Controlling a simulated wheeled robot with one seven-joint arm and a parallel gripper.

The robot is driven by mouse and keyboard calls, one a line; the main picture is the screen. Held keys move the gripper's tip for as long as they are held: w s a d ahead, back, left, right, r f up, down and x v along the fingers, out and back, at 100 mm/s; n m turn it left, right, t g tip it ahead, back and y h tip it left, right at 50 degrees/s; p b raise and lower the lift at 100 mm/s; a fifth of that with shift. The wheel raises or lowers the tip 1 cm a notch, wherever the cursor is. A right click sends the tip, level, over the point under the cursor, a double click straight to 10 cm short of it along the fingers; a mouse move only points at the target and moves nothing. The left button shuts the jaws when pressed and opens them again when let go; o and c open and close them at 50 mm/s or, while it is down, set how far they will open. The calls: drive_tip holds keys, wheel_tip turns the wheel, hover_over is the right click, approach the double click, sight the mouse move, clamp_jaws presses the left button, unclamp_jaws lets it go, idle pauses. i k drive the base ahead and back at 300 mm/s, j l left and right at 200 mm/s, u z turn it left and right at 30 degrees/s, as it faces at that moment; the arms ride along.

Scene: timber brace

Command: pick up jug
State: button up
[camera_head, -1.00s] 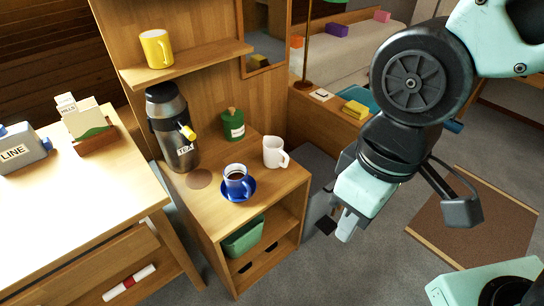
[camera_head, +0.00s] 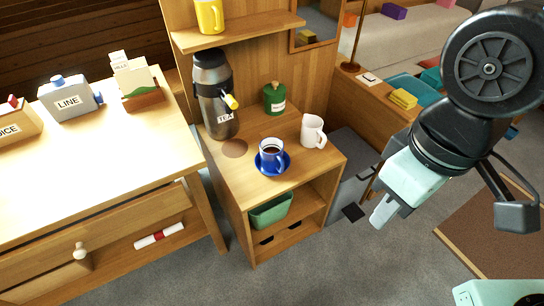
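A small white jug (camera_head: 312,131) stands upright near the right edge of the wooden cabinet top (camera_head: 235,180). My gripper (camera_head: 383,212) hangs over the floor to the right of the cabinet, pointing down and left. It is apart from the jug, and nothing shows in it. Its fingertips are small and overlap in this view, so I cannot tell whether they are apart.
Around the jug stand a blue cup on a blue saucer (camera_head: 287,170), a green canister (camera_head: 274,97) and a tall dark flask (camera_head: 211,100) labelled TEA. A yellow mug (camera_head: 210,15) sits on the shelf above. A desk (camera_head: 100,150) stands at left.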

sight(311, 134)
drive_tip(key=i+l+u, duration=0.3)
drive_tip(key=i+l, duration=0.2)
drive_tip(key=l, duration=0.2)
drive_tip(key=i+l+u, duration=0.15)
drive_tip(key=l, duration=0.25)
drive_tip(key=i+l+u, duration=0.15)
drive_tip(key=i+l, duration=0.15)
drive_tip(key=l, duration=0.15)
